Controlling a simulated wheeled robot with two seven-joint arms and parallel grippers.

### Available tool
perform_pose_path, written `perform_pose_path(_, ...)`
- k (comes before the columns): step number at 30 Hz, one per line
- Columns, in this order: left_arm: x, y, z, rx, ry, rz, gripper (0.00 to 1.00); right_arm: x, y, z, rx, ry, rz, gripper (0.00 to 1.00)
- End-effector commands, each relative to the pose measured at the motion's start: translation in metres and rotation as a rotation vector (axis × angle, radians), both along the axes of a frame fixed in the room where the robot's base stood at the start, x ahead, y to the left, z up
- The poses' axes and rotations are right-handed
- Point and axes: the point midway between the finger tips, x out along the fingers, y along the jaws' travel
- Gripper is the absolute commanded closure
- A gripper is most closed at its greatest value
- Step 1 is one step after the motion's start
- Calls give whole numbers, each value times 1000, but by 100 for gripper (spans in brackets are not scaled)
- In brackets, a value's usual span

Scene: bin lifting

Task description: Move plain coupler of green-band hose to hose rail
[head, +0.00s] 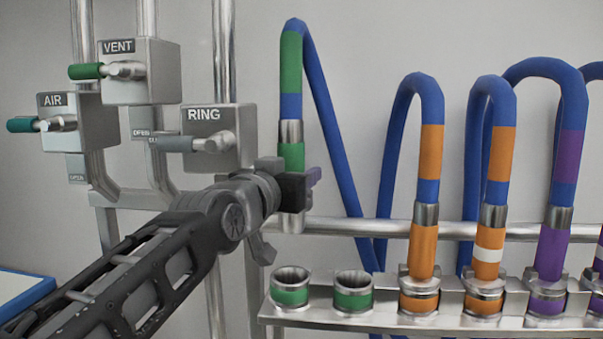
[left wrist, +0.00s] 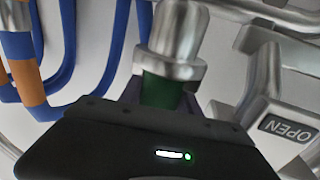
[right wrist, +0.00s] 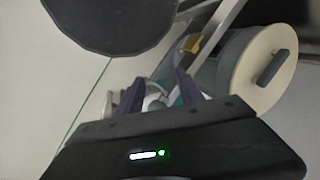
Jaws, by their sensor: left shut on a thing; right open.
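The green-band hose (head: 291,62) is blue with a green band and hangs in a loop at the centre of the head view. My left gripper (head: 296,188) is shut on its plain green coupler (head: 291,155), which is upright. In the left wrist view the coupler's metal end (left wrist: 178,35) sticks out past the fingers. The coupler is held above the hose rail (head: 385,322), apart from its two empty green-ringed sockets (head: 290,287) (head: 353,290). My right gripper (right wrist: 150,95) is open and empty in the right wrist view, away from the rail.
Two orange hoses (head: 427,150) (head: 497,155) and a purple hose (head: 571,155) sit in rail sockets to the right. VENT (head: 140,75), AIR (head: 75,125) and RING (head: 220,135) valve boxes stand to the left. A horizontal pipe (head: 460,231) runs behind the rail.

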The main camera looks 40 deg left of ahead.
Motion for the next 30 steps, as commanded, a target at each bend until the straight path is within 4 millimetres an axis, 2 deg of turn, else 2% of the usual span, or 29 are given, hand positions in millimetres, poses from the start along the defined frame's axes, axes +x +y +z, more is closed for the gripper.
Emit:
perform_pose_path(14,0,0,-3,1,-3,0,100,0,0,0,0,0,0,56)
perform_pose_path(23,0,0,-25,0,-1,-1,100,0,0,-1,0,0,0,56)
perform_pose_path(30,0,0,-52,1,-3,0,100,1,2,-18,4,-7,1,56)
